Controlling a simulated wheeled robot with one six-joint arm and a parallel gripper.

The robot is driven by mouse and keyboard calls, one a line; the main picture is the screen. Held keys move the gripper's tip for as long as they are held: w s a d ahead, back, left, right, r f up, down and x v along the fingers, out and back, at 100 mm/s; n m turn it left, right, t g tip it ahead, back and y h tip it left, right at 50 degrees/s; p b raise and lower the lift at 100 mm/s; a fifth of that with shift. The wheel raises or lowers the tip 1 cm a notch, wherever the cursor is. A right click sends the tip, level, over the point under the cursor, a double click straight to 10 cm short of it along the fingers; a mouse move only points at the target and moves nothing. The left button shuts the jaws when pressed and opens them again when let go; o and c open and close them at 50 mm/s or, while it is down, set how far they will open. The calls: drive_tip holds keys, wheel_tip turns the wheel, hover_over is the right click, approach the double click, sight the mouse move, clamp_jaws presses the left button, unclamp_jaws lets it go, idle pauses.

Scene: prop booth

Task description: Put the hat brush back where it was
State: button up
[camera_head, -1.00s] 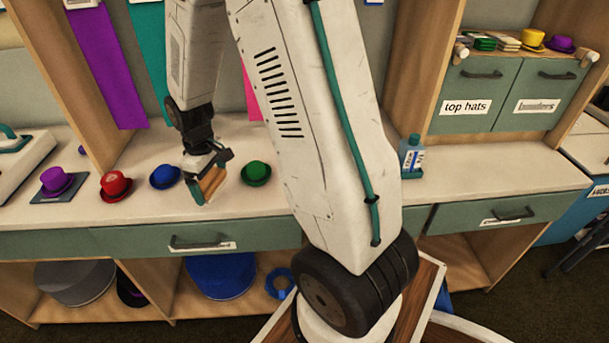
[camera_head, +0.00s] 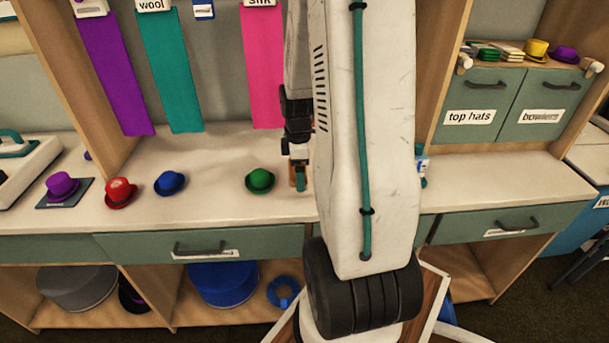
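My gripper (camera_head: 299,168) is at the right of the small hats, low over the white counter (camera_head: 215,199), partly behind my own arm. It is shut on a brown wooden piece that appears to be the hat brush (camera_head: 293,177). The brush hangs below the gripper, just right of the green hat (camera_head: 260,180). I cannot tell whether its lower end touches the counter. Most of the brush is hidden by the fingers.
A blue hat (camera_head: 170,183), a red hat (camera_head: 120,192) and a purple hat (camera_head: 62,187) on a dark pad stand to the left. A blue bottle (camera_head: 422,166) is partly hidden behind my arm. The counter's right part is clear.

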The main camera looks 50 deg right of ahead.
drive_tip(key=shift+d+f, duration=0.1)
drive_tip(key=shift+d, duration=0.95)
drive_tip(key=shift+d+f, duration=0.15)
drive_tip(key=shift+f, duration=0.75)
drive_tip(key=shift+d+f, duration=0.15)
drive_tip(key=shift+f, duration=0.75)
drive_tip(key=shift+f, duration=0.15)
drive_tip(key=o, duration=0.6)
wheel_tip(320, 180, up, 12)
drive_tip(key=shift+f, duration=0.15)
drive_tip(key=a+r+m, duration=0.2)
drive_tip(key=a+r, duration=0.5)
drive_tip(key=a, duration=0.2)
drive_tip(key=s+a+r+m, duration=0.2)
drive_tip(key=s+a, duration=0.2)
drive_tip(key=a, duration=0.3)
drive_tip(key=s+a+r+m, duration=0.2)
drive_tip(key=s+a+r, duration=0.1)
drive_tip(key=a, duration=0.4)
drive_tip(key=s+a+r+m+t, duration=0.1)
drive_tip(key=s+a+r+m, duration=0.1)
drive_tip(key=s+a, duration=0.3)
drive_tip(key=a, duration=0.2)
drive_tip(key=shift+s+a+r, duration=0.25)
drive_tip(key=shift+a, duration=0.05)
